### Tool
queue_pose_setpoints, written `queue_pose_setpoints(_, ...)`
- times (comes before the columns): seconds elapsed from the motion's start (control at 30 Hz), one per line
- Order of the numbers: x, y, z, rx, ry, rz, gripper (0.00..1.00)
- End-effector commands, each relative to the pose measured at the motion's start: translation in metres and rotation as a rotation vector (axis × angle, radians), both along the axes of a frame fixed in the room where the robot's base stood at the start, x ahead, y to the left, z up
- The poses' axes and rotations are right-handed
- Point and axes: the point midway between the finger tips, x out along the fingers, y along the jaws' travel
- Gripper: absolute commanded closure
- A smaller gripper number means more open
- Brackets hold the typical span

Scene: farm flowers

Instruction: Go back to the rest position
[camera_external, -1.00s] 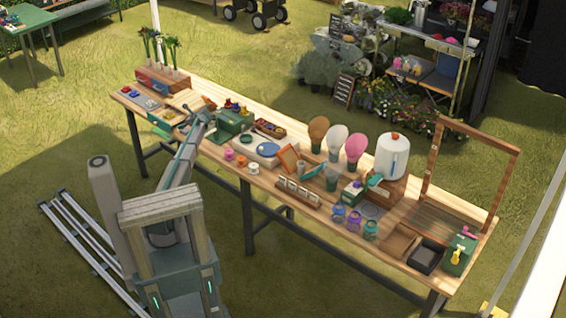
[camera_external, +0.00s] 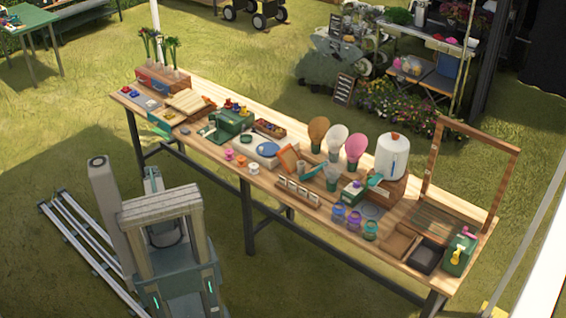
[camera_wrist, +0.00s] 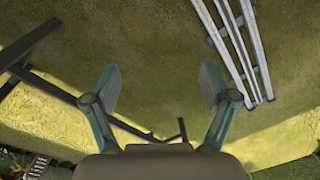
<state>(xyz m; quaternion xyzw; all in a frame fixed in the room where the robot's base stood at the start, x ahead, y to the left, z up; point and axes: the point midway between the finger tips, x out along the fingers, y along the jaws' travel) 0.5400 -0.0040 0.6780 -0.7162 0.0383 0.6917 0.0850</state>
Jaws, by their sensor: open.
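My gripper (camera_wrist: 160,88) is open and empty in the wrist view, its two teal-edged fingers spread wide apart with grass below them. In the external view the arm is folded back close to my own base, with its upper end (camera_external: 153,180) off the near side of the long wooden table (camera_external: 285,135). Nothing on the table touches it. The fingers are too small to make out in the external view.
Dark table legs (camera_wrist: 50,83) and pale rails (camera_wrist: 238,50) show in the wrist view. Open grass lies around.

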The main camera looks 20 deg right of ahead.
Motion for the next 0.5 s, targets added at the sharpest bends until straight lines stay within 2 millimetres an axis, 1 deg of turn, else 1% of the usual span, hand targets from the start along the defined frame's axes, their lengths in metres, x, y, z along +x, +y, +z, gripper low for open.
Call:
queue_pose_setpoints(0.03, -0.021, 0.004, -0.003, -0.033, 0.017, 0.088, 0.16)
queue_pose_setpoints(0.1, -0.04, 0.006, -0.007, -0.079, 0.037, 0.204, 0.16)
queue_pose_setpoints(0.13, -0.039, 0.004, -0.018, -0.071, 0.049, 0.189, 0.16)
queue_pose_setpoints(0.17, -0.042, 0.004, -0.025, -0.069, 0.06, 0.185, 0.16)
queue_pose_setpoints(0.27, -0.056, 0.003, -0.044, -0.063, 0.097, 0.182, 0.16)
queue_pose_setpoints(0.37, -0.074, 0.004, -0.066, -0.059, 0.138, 0.181, 0.16)
queue_pose_setpoints(0.47, -0.096, 0.004, -0.09, -0.053, 0.187, 0.181, 0.16)
queue_pose_setpoints(0.5, -0.106, 0.004, -0.101, -0.052, 0.208, 0.181, 0.16)
